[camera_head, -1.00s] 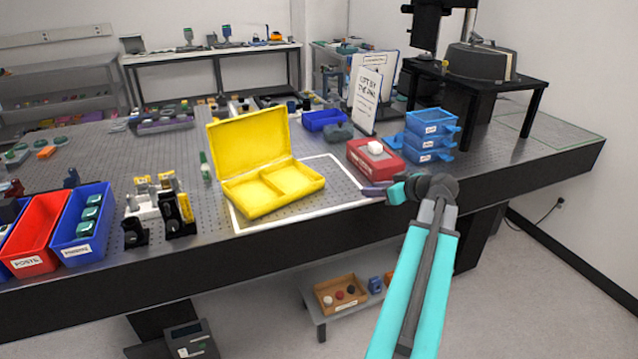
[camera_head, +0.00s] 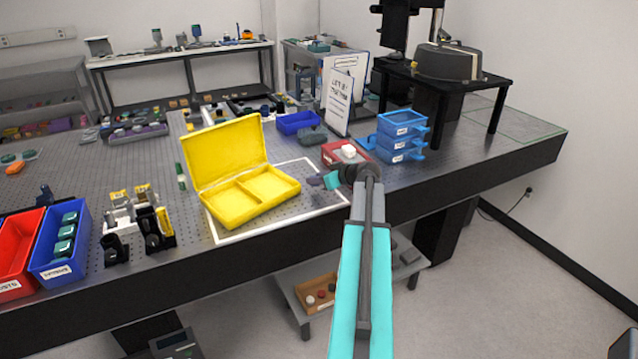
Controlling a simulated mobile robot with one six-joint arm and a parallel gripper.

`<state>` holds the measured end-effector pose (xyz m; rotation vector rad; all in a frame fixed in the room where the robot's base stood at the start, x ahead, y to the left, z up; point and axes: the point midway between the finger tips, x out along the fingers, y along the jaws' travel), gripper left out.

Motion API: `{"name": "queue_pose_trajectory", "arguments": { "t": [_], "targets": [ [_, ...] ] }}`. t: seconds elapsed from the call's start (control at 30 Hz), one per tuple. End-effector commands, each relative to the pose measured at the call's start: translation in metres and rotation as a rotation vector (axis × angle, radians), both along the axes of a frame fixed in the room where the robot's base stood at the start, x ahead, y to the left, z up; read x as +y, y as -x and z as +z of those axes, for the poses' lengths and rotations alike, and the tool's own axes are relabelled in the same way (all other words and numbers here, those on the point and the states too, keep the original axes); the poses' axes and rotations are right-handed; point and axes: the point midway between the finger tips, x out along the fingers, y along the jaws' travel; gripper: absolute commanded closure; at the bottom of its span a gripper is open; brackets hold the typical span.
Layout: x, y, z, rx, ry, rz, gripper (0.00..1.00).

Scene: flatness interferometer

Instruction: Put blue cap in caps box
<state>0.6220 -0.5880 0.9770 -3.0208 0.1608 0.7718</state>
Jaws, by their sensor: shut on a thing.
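My gripper (camera_head: 318,181) is above the front edge of the optical table, right of the yellow case and in front of the red box. It is small and seen from behind. It is shut on a small bluish-purple thing that looks like the blue cap (camera_head: 313,181), mostly hidden by the fingers. A wooden box (camera_head: 296,288) with white, red and dark round pieces stands on the low shelf under the table, left of my arm. It looks like the caps box, but I see no readable label. My gripper is well above it.
The open yellow case (camera_head: 235,222) lies on a white-outlined area. A red box (camera_head: 325,154) with a white piece, blue stacked drawers (camera_head: 402,143) and a sign (camera_head: 338,102) stand behind my gripper. The table's front edge (camera_head: 250,257) overhangs the low shelf (camera_head: 292,307).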

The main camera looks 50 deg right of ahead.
Motion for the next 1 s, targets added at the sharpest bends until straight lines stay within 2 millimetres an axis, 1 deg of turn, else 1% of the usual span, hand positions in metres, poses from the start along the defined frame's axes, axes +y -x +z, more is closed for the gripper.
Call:
{"name": "queue_pose_trajectory", "arguments": {
  "t": [0.07,0.47,0.57,0.83,1.0],
  "targets": [
    [0.0,-0.002,0.0,0.0,0.0,0.0,0.91],
    [0.0,-0.002,-0.003,0.0,0.0,0.0,0.91],
    [0.0,-0.002,-0.008,0.0,0.0,0.0,0.91],
    [0.0,-0.002,-0.03,0.001,-0.001,0.0,0.91],
    [0.0,-0.002,-0.035,-0.001,0.0,0.0,0.91]
  ]
}}
